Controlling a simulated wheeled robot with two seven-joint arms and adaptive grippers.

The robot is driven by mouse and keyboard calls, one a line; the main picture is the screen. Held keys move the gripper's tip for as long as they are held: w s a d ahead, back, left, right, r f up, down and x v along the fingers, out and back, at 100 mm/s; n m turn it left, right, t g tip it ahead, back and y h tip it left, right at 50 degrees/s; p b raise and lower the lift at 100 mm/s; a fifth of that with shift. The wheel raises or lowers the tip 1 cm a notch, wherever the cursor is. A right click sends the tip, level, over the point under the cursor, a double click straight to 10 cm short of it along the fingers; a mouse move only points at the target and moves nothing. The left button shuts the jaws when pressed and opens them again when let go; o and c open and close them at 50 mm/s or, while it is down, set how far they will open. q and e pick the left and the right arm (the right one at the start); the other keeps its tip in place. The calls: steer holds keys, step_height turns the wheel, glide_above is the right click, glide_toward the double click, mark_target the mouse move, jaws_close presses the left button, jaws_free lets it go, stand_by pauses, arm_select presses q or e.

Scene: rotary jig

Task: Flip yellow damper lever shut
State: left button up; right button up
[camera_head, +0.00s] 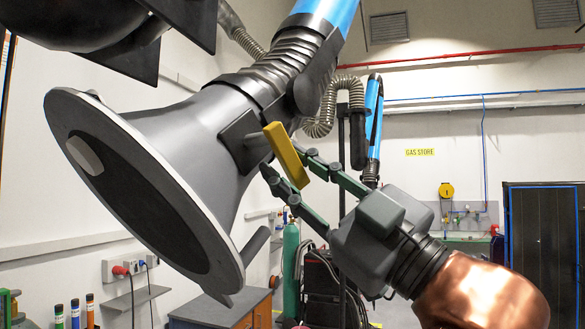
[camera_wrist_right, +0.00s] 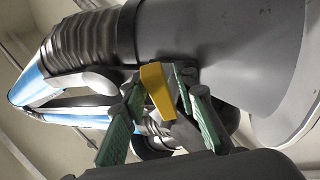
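The yellow damper lever (camera_head: 287,155) is a flat bar on a short grey stub at the side of the grey extraction hood (camera_head: 195,135). In the head view it slants down to the right. My right gripper (camera_head: 285,162) reaches in from the lower right, its two green fingers spread on either side of the lever. In the right wrist view the lever (camera_wrist_right: 157,90) stands between the open fingertips (camera_wrist_right: 159,82). Whether either finger touches it I cannot tell. My left gripper does not show clearly in either view.
The hood's wide round rim (camera_head: 215,245) fills the left, and a dark bar handle (camera_head: 256,246) juts from its lower side. A ribbed duct joint (camera_head: 295,60) and blue arm (camera_head: 328,12) rise above the lever. Dark bulky shapes hang at the upper left. A green cylinder (camera_head: 290,255) stands behind.

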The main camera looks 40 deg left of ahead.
steer(key=shift+o, duration=0.5)
steer(key=shift+d, duration=0.1)
steer(key=v, duration=1.2)
steer(key=shift+w, duration=0.1)
